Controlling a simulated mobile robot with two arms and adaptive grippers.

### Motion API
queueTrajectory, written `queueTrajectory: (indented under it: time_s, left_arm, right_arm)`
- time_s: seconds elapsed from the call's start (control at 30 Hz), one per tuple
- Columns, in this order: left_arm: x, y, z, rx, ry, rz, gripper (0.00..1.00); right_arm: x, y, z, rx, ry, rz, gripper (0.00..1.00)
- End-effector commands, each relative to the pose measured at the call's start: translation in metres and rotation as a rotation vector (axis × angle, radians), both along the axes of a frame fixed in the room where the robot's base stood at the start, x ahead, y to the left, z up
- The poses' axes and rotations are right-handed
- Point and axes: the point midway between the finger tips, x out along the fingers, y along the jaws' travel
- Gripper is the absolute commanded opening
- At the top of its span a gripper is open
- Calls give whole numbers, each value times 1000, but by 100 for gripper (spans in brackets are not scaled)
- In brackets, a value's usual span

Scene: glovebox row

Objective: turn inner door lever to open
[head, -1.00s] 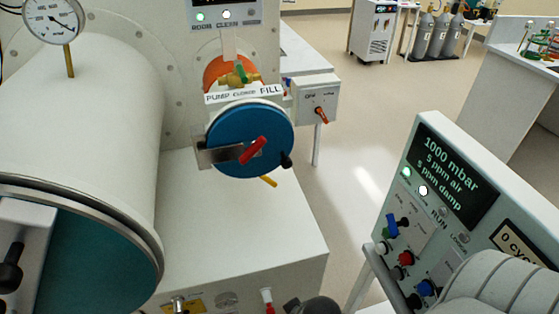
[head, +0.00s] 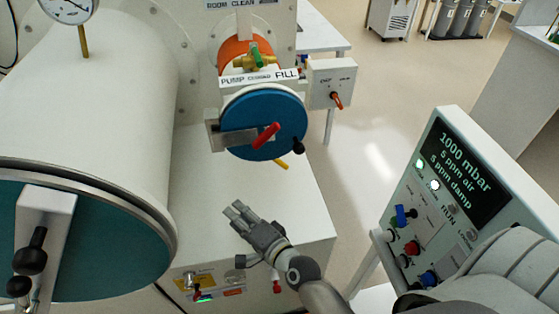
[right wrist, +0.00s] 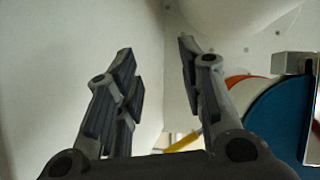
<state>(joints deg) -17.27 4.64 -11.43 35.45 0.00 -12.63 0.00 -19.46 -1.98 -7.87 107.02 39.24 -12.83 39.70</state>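A small round blue door (head: 245,108) carries a red lever (head: 267,135) tilted up to the right and a black knob at its right edge. A yellow lever (head: 282,163) sticks out below it; I cannot tell which lever belongs to the inner door. The yellow lever (right wrist: 183,144) and blue door (right wrist: 282,118) also show in the right wrist view. My right gripper (head: 234,209) is below and left of the blue door, apart from it, above the white cabinet. In the right wrist view its fingers (right wrist: 156,50) are spread and empty. My left gripper is not in view.
A large white cylinder (head: 115,115) with a gauge (head: 68,8) and black-knobbed clamp (head: 32,252) fills the left. A control panel (head: 450,185) reading 1000 mbar stands right. A valve labelled PUMP, CLOSED, FILL (head: 258,77) sits above the blue door. The cabinet top (head: 195,195) is clear.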

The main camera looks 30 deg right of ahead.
Motion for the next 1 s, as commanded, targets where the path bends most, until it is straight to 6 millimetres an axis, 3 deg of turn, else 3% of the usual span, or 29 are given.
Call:
queueTrajectory:
  time_s: [0.2, 0.4, 0.7, 1.0]
  left_arm:
    - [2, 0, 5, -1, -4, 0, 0]
    - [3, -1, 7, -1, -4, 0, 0]
    - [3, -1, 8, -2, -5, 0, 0]
    - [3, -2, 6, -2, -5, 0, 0]
  right_arm:
    - [34, -49, 23, 511, -133, -362, 36]
    - [36, -98, 15, 865, -238, -656, 36]
    - [32, -125, 4, 1024, -302, -811, 36]
    - [77, -149, 4, 1021, -303, -808, 36]
